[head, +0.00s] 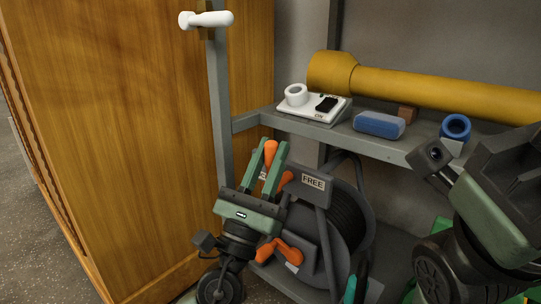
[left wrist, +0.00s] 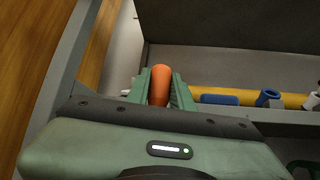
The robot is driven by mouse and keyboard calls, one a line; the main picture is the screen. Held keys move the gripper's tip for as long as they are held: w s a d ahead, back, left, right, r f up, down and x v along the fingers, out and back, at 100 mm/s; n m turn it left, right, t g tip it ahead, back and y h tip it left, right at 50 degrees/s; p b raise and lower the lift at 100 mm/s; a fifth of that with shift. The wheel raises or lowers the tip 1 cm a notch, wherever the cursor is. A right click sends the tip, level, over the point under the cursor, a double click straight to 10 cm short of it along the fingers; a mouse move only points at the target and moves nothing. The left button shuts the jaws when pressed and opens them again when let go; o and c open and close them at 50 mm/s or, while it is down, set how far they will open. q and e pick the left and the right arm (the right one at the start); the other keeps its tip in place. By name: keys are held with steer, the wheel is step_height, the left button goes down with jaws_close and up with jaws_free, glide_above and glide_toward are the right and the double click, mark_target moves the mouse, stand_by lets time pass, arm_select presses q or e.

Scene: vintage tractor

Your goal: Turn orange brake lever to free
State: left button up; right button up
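The orange brake lever (head: 270,152) stands up beside the hose or cable reel in the head view. It also shows between the fingers in the left wrist view (left wrist: 160,85). My left gripper (head: 274,155) has its two green fingers on either side of the lever's upper part, and they look shut on it. The lever's lower end is mostly hidden by my gripper. A green and dark part of my right arm (head: 495,215) shows at the right; its fingertips cannot be made out.
The black reel (head: 350,222) is right of my left gripper, with another orange handle (head: 281,249) low in front. A grey shelf (head: 390,145) above carries a blue block (head: 379,124), a blue ring (head: 456,127) and a yellow tube (head: 420,88). A wooden cabinet (head: 130,120) stands left.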

mark_target(268, 166)
arm_select(q)
steer(key=o, duration=0.3)
steer(key=shift+o, duration=0.2)
steer(key=shift+f, duration=0.15)
steer(key=v, duration=0.6)
steer(key=shift+f, duration=0.15)
steer(key=shift+s+a+f, duration=0.25)
steer(key=shift+s+f, duration=0.2)
steer(key=shift+s, duration=0.05)
steer(key=shift+s, duration=0.1)
